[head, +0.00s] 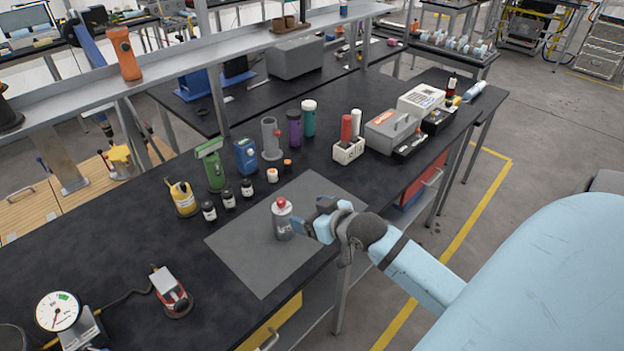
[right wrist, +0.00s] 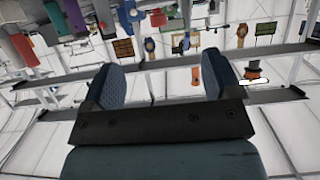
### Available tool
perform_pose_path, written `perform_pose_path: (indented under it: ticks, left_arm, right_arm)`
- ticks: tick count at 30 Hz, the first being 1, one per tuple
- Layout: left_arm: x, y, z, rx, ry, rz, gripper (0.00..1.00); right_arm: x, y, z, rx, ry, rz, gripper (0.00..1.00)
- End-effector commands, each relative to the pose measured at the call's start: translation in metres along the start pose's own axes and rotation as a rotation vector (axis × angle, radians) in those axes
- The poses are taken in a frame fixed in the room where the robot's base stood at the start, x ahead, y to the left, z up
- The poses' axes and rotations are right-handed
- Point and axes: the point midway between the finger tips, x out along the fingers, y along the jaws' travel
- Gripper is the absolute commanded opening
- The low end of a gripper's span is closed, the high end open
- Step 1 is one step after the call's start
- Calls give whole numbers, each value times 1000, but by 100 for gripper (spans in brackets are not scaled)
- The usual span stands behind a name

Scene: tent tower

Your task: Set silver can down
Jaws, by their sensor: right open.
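The silver can (head: 283,222) has a red cap and stands upright on the grey mat (head: 262,272) on the black workbench. My right gripper (head: 311,217) comes in from the right, just beside the can. It is open, and the can is clear of its fingers or nearly so; I cannot tell whether a fingertip touches it. In the right wrist view the two padded fingers (right wrist: 160,82) are spread apart with nothing between them. My left gripper is not in view.
Small dark jars (head: 228,200), a yellow bottle (head: 183,199) and a green bottle (head: 212,168) stand behind the mat. A red and white device (head: 170,290) and a gauge (head: 58,311) are at the front left. The mat's front part is clear.

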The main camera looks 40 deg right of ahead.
Motion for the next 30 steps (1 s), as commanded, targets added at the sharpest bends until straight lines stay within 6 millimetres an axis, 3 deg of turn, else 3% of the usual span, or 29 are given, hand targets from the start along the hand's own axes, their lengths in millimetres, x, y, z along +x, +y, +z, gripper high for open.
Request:
perform_pose_path:
  ticks: [5,9,12,17,30]
  left_arm:
    - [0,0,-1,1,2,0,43]
    - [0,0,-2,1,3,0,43]
    - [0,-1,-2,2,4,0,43]
    - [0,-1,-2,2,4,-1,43]
    - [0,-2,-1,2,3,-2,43]
  right_arm:
    - [-11,-56,83,-16,-84,-49,84]
    - [-35,-123,159,-45,-150,-111,84]
    - [-54,-161,194,-61,-176,-148,84]
    - [-68,-188,214,-73,-188,-176,84]
    - [-68,-188,214,-75,-187,-176,84]
